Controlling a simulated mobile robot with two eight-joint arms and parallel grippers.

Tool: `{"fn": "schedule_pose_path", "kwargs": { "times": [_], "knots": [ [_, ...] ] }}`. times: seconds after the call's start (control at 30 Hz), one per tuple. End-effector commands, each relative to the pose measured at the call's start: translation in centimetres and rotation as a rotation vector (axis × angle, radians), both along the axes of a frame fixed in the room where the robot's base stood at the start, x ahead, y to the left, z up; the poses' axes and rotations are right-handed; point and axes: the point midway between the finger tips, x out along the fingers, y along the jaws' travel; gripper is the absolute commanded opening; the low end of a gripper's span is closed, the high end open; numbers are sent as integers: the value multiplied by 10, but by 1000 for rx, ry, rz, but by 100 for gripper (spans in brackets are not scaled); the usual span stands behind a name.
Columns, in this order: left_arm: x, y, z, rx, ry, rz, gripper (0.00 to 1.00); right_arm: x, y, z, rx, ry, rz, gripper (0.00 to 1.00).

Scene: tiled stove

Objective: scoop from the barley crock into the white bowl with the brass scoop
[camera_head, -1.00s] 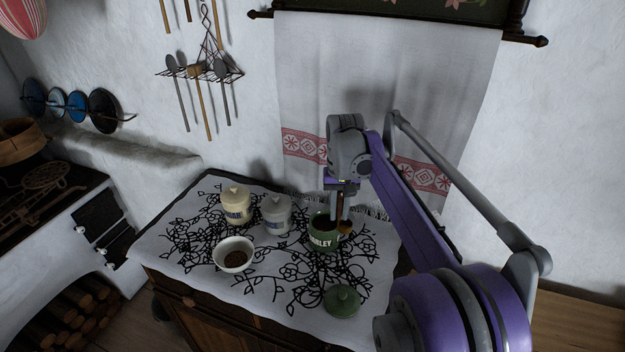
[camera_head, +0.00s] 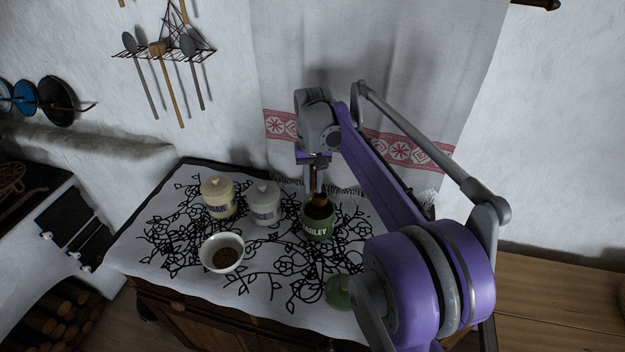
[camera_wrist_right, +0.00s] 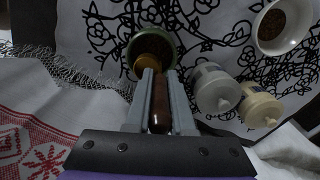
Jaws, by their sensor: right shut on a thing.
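The green barley crock (camera_head: 318,228) stands open on the cloth-covered chest and also shows in the right wrist view (camera_wrist_right: 168,36). The white bowl (camera_head: 221,243) stands to its left with brown grain inside; it also shows in the right wrist view (camera_wrist_right: 264,48). My right gripper (camera_head: 316,188) is shut on the handle of the brass scoop (camera_head: 321,200), right above the crock. In the right wrist view the dark brown handle (camera_wrist_right: 159,110) lies between the fingers (camera_wrist_right: 160,85). The scoop's head is at the crock's mouth, partly hidden. My left gripper is not in view.
A cream lidded jar (camera_head: 218,199) and a grey-white lidded jar (camera_head: 265,205) stand left of the crock, behind the bowl. A green lid (camera_head: 338,290) lies in front of the crock, partly behind my arm. An embroidered towel (camera_head: 380,60) hangs on the wall behind.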

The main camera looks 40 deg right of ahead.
Motion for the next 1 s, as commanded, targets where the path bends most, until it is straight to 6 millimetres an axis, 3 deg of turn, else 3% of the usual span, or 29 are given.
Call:
{"fn": "schedule_pose_path", "kwargs": {
  "times": [0.7, 1.0],
  "knots": [
    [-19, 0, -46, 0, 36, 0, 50, -1, 0, -68, 0, 2, 0, 0],
    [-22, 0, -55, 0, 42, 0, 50, 0, 0, -83, 0, 1, 0, 0]
  ]
}}
